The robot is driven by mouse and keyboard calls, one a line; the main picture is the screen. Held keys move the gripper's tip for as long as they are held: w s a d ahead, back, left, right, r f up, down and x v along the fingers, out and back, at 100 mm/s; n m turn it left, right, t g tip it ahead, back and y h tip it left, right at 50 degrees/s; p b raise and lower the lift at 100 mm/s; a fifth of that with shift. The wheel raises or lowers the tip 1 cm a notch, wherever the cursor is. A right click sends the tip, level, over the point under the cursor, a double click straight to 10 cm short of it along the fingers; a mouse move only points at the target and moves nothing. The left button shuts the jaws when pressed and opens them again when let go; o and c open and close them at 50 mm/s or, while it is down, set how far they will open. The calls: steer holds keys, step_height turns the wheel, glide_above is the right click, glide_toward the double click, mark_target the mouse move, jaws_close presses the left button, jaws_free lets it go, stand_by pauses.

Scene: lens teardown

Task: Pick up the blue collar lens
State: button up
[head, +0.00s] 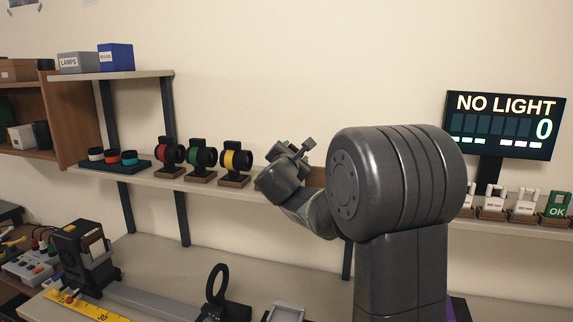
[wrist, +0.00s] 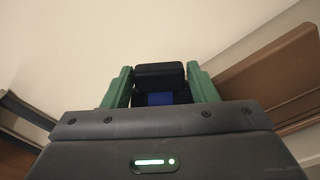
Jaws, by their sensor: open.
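The blue collar lens (wrist: 160,98) shows in the wrist view as a blue patch below a black block-shaped top. My gripper (wrist: 160,70) is open, with one green finger on each side of the black top. A narrow gap shows beside the black top, and I cannot tell whether a finger touches it lower down. The lower part of the lens is hidden behind my gripper body. In the head view my gripper (head: 298,155) is at the shelf, right of the yellow collar lens, and my arm hides most of the blue one.
Red (head: 169,153), green (head: 203,157) and yellow (head: 236,160) collar lenses stand on wooden bases along the wall shelf (head: 140,178). A tray of coloured rings (head: 113,160) is at the shelf's left. A screen (head: 505,122) reads "NO LIGHT 0". A black ring stand (head: 217,285) is on the bench below.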

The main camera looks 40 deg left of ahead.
steer(key=shift+p+x, duration=0.55)
steer(key=shift+x, duration=1.2)
steer(key=shift+a, duration=0.1)
